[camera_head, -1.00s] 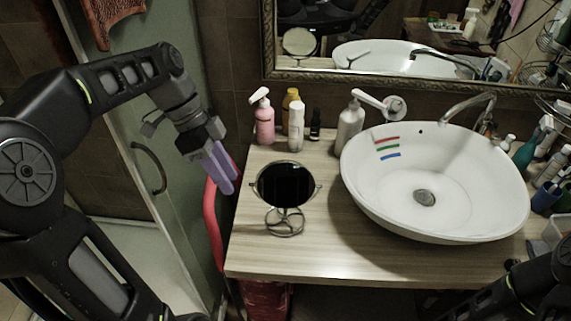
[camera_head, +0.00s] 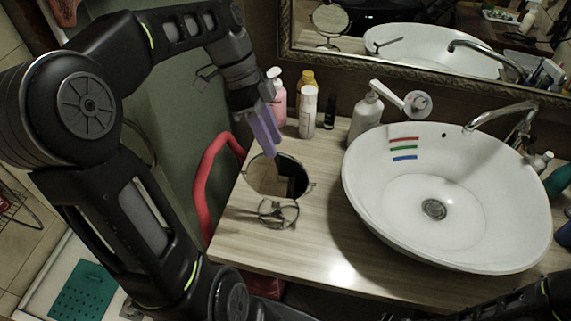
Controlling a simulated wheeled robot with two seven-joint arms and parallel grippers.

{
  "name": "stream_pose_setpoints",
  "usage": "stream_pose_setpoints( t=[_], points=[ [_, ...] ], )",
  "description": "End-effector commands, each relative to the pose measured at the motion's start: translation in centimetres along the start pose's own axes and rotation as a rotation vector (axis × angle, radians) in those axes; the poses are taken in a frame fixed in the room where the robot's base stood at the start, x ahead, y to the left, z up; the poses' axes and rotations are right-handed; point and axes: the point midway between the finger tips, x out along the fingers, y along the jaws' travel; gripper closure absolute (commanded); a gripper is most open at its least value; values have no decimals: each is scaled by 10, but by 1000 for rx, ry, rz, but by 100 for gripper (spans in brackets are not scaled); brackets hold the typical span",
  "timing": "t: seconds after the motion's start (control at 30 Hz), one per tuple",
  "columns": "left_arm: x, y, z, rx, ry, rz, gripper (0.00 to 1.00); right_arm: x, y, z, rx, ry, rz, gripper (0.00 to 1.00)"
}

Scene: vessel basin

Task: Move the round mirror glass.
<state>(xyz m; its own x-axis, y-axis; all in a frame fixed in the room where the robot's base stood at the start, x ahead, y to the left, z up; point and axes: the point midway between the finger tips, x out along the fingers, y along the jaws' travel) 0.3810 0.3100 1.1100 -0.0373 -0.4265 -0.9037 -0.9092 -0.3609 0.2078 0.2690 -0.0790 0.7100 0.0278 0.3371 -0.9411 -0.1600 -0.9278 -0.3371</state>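The round mirror glass (camera_head: 290,184) is a dark disc in a thin metal frame on a looped wire stand (camera_head: 278,211). It stands on the left part of the wooden counter, left of the basin. My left gripper (camera_head: 268,148) comes down from the upper left with its purple fingers at the mirror's upper edge. The fingers overlap the edge in the picture, and I cannot tell whether they touch it. They are seen nearly edge-on, so their opening is unclear. My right arm shows at the bottom right, but its gripper is not visible.
A white basin (camera_head: 385,215) with a tap (camera_head: 500,112) fills the counter's right side. A pink bottle (camera_head: 279,102), white bottles and a small dark bottle stand behind the mirror. A red curved rail (camera_head: 203,180) is at the left. The wooden counter (camera_head: 320,245) is clear in front.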

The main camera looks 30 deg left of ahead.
Motion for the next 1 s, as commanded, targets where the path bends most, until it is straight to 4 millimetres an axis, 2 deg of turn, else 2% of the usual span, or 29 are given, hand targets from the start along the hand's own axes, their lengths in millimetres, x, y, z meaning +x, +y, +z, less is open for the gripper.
stream_pose_setpoints(
  t=[0.27, 0.5, 0.57, 0.73, 1.0],
  points=[
    [22, -1, 2, 1, 0, 0, 68, 22, 6, -2, -3, 6, -6, 100],
    [58, -1, 2, 0, 0, 1, 68, 45, 12, -5, -9, 15, -15, 100],
    [61, 1, 0, -2, 0, 3, 68, 38, 9, -5, -9, 14, -15, 100],
    [76, 1, 0, 0, 0, 2, 68, 36, 8, -4, -9, 14, -14, 100],
    [78, 0, 0, 0, 0, 0, 68, 36, 9, -4, -8, 13, -13, 100]
  ],
)
